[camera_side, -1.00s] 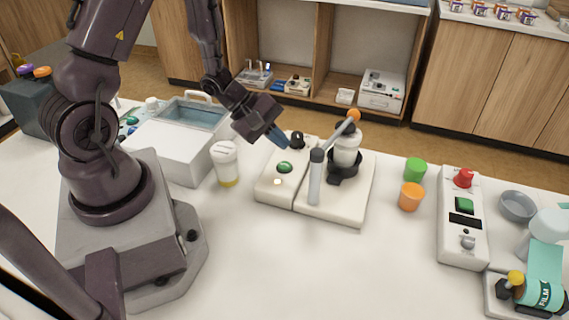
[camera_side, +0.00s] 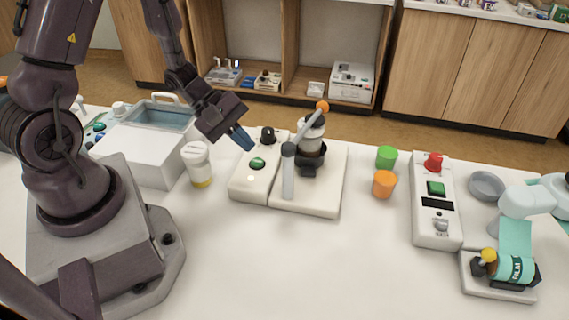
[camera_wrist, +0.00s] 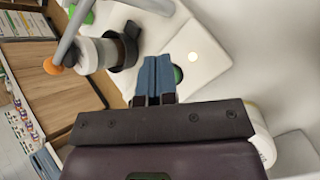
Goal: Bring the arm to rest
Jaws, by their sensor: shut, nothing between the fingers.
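My gripper (camera_side: 243,138) has blue fingers that are together with nothing between them. It hangs tilted in the air by the left end of a white device (camera_side: 249,188) with a green button (camera_side: 257,164) and a dark knob (camera_side: 268,135). In the wrist view, the shut fingers (camera_wrist: 154,82) partly cover the green button (camera_wrist: 178,73). My arm reaches over from its base at the left of the side view.
A white-lidded jar (camera_side: 199,166) stands below and left of my gripper. A lever with an orange ball (camera_side: 322,106) rises to the right, beside a jar in a black holder (camera_side: 311,150). Green (camera_side: 386,157) and orange (camera_side: 384,184) cups stand farther right. The front table is clear.

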